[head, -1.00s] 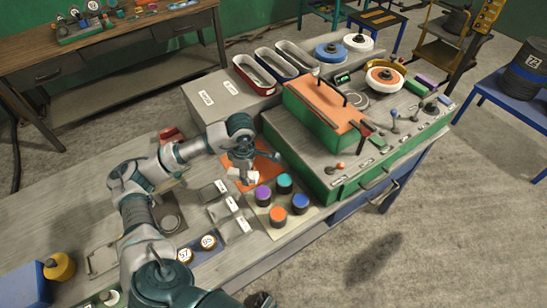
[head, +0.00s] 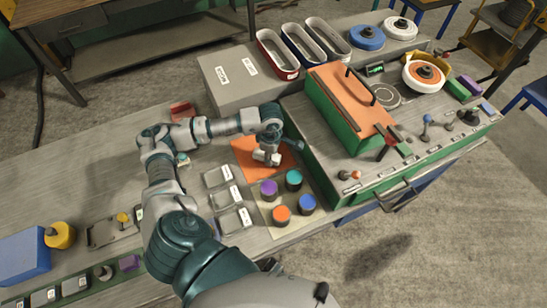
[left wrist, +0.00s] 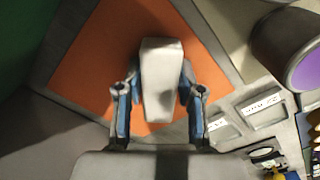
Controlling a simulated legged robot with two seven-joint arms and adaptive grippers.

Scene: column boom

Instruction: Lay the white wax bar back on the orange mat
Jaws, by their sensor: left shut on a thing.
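The white wax bar (left wrist: 162,78) is between the two fingers of my left gripper (left wrist: 158,100) in the left wrist view. The gripper is shut on it. The orange mat (left wrist: 85,70) lies behind the bar in that view. In the head view the bar (head: 266,158) shows small below my left gripper (head: 269,146), over the orange mat (head: 246,149). I cannot tell whether the bar touches the mat. My right gripper is not in view.
Labelled shallow trays (head: 217,177) lie to the left. A green-sided raised bench (head: 335,150) is close on the right, a grey box (head: 235,80) behind.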

